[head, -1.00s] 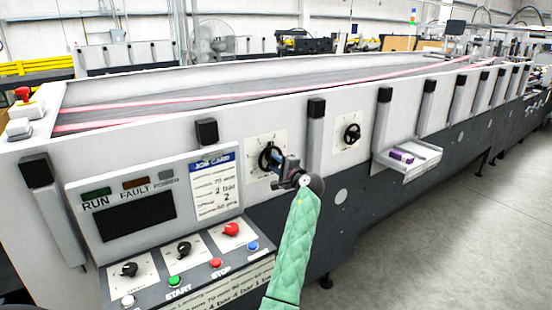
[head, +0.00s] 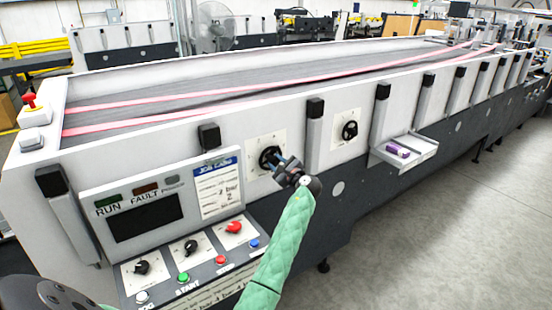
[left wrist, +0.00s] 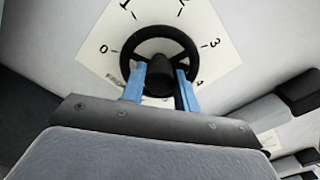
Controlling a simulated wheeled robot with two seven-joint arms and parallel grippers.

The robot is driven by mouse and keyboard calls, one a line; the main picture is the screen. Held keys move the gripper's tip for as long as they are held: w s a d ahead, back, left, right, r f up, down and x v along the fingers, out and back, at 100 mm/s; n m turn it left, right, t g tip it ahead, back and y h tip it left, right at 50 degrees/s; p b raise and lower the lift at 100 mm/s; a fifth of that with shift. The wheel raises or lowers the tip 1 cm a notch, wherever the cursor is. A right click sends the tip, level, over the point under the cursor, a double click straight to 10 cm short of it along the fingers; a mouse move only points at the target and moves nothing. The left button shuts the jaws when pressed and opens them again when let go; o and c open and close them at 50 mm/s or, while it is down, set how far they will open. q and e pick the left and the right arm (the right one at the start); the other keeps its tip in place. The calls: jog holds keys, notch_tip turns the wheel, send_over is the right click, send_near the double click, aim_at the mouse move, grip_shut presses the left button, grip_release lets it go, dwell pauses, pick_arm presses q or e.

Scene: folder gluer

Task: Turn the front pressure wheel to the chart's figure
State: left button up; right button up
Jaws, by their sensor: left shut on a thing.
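The front pressure wheel (head: 268,155) is a black handwheel on a white dial plate, on the machine's side wall. In the left wrist view the wheel (left wrist: 131,53) sits amid the figures 0 to 4, some partly cut off or hidden; I cannot make out a pointer. My left gripper (head: 279,164) is at the wheel, its blue fingers (left wrist: 159,82) shut on it, one to each side of the hub. The job card (head: 217,186) stands left of the wheel, with a "2" readable. Small print on the console's lower edge (head: 205,285) is mostly unreadable. My right gripper is not in view.
A second black handwheel (head: 349,130) is further right along the wall. A tray (head: 412,157) with a purple item juts out beyond it. The console has knobs and coloured buttons (head: 184,278). Black-capped posts (head: 315,125) line the wall; the floor at right is clear.

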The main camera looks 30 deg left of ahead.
pick_arm(q)
jog(key=shift+d+m+p, duration=0.1)
jog(key=shift+m+p, duration=0.55)
jog(key=shift+m, duration=0.05)
jog(key=shift+f, duration=0.1)
jog(key=o, duration=1)
jog(key=shift+w, duration=0.1)
jog(key=shift+c, duration=0.2)
